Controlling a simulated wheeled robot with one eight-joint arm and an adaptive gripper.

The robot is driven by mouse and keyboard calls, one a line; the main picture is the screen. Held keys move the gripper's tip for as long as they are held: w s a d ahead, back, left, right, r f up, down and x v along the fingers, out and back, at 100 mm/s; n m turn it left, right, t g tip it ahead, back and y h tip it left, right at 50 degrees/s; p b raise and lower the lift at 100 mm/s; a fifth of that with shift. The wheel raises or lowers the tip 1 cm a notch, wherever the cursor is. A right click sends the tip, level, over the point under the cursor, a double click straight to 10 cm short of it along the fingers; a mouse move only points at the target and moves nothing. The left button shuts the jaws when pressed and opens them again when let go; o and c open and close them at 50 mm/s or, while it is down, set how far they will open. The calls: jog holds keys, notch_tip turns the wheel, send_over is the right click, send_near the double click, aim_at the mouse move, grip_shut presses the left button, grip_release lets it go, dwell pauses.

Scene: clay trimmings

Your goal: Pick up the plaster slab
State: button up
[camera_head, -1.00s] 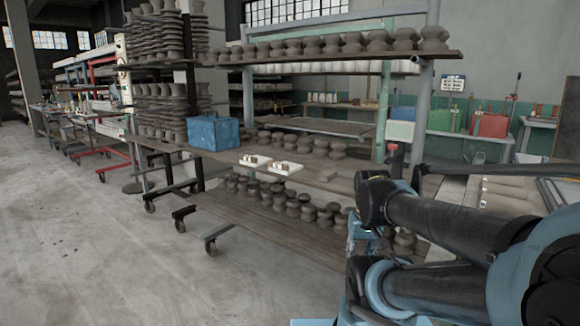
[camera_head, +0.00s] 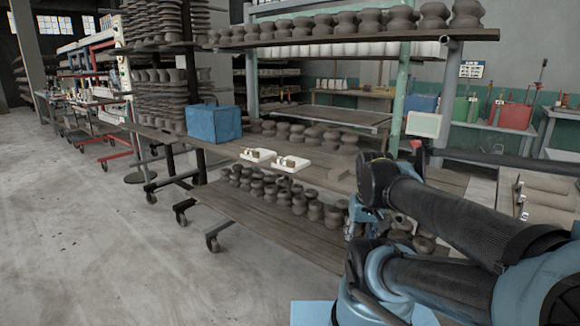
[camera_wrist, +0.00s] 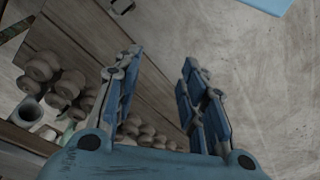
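Two small white slab-like pieces lie side by side on the rack's middle shelf in the head view, a left one (camera_head: 247,154) and a right one (camera_head: 281,166). Each bears small pale blocks. I cannot tell for sure which is the plaster slab. My gripper shows in the wrist view (camera_wrist: 160,68) with its two blue fingers apart and nothing between them. In the head view it is mostly hidden by my arm, to the right of the white pieces and apart from them. Neither white piece shows clearly in the wrist view.
A blue box (camera_head: 213,123) stands left of the white pieces. Clay pots fill the upper shelf (camera_head: 350,38) and stand on the lower shelf (camera_head: 225,205). A green upright (camera_head: 400,95) rises behind. The concrete floor (camera_head: 90,240) at the left is clear.

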jog(key=w+a+r+n+y, duration=0.1)
jog(key=w+a+r+n, duration=0.25)
jog(key=w+r, duration=0.55)
jog(key=w+a+r+n+y, duration=0.15)
jog(key=w+a+r, duration=0.25)
jog(key=w+r, duration=0.5)
jog(key=n, duration=0.5)
send_near(283, 159)
jog(key=f, duration=0.2)
jog(key=f+y, duration=0.1)
jog(key=shift+w+a+f+t, duration=0.15)
jog(key=shift+w+f+t, duration=0.15)
jog(key=shift+w+f, duration=0.05)
jog(key=x, duration=0.4)
jog(key=shift+w+f, duration=0.1)
jog(key=shift+w, duration=0.05)
jog(key=shift+w+a+f, duration=0.1)
jog(key=shift+a+f, duration=0.1)
jog(key=shift+f, duration=0.3)
jog(key=shift+f, duration=0.2)
grip_shut()
